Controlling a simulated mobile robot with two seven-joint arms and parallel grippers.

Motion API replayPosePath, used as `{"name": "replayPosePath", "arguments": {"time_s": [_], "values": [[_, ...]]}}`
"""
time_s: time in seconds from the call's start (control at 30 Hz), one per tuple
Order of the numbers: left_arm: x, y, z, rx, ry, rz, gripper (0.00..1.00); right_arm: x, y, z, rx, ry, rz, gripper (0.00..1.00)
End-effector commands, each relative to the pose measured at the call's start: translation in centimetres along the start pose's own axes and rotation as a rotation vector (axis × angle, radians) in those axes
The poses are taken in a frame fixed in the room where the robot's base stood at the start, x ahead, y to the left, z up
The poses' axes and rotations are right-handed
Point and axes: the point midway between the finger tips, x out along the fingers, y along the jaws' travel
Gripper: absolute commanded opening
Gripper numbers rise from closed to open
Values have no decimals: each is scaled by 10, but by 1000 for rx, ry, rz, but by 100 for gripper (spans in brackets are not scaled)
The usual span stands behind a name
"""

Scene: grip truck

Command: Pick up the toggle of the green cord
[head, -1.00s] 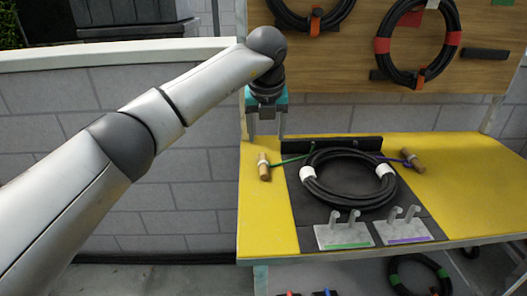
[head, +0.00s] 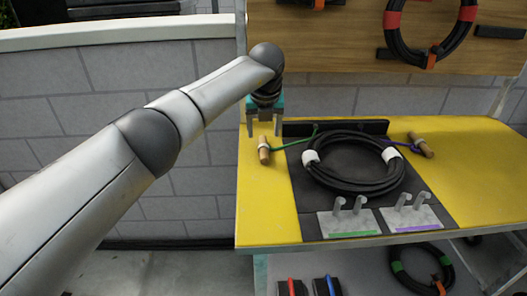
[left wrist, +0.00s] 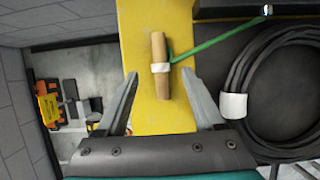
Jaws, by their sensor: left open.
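The wooden toggle (head: 263,150) of the green cord (head: 291,143) lies on the yellow tabletop, left of the dark mat. My right gripper is out of view.
A coiled black cable (head: 353,187) with white bands lies on the dark mat. A purple-cord toggle (head: 421,145) lies at the right. Two hook plates, green-marked (head: 348,224) and purple-marked (head: 411,219), stand at the front.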

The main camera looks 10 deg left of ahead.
Motion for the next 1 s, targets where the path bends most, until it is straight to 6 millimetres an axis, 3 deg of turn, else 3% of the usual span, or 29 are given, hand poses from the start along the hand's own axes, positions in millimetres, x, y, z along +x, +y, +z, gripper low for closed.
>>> {"name": "replayPosePath", "arguments": {"time_s": [0.13,0.5,0.9,1.0], "values": [[12,0,-4,-1,3,-1,70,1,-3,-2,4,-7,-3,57],[47,-1,-8,-1,1,-1,70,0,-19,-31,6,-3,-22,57],[51,0,-7,-1,0,-1,70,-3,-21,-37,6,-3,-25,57],[51,0,-7,-1,0,-1,59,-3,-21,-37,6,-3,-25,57]]}}
